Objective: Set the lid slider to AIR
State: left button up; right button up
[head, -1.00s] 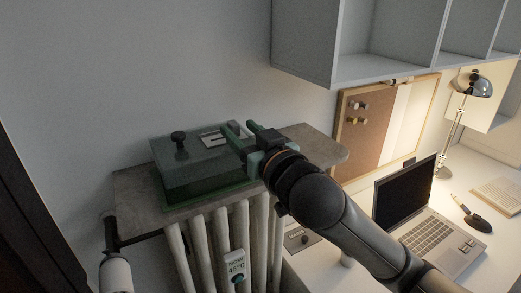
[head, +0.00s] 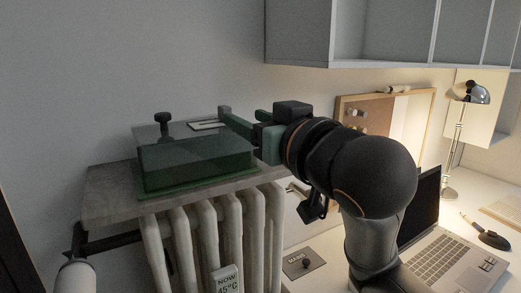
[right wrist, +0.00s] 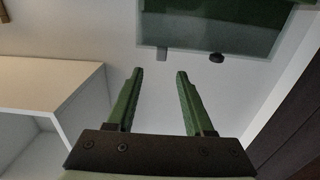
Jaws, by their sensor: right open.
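The dark green box (head: 195,160) with a glossy lid (head: 170,137) sits on the grey ledge above the radiator. A black knob (head: 163,122) stands up at the lid's left. A pale label plate (head: 206,126) lies towards its back right, and its lettering is unreadable. A small grey block (head: 224,110), which looks like the slider, stands beside the plate. My right gripper (head: 238,118) is open and empty at the lid's right end, near the block. In the right wrist view, the open fingers (right wrist: 157,75) point towards the grey block (right wrist: 162,54), with a visible gap. My left gripper is out of view.
The stone ledge (head: 105,195) is bare at the left of the box. White radiator ribs (head: 205,245) are below it. A white wall shelf (head: 300,40) hangs above right. A corkboard, lamp (head: 468,92) and laptop (head: 435,245) are on the right.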

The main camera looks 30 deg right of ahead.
jog(key=s, duration=0.2)
jog(key=shift+s, duration=0.4)
dwell(0.3)
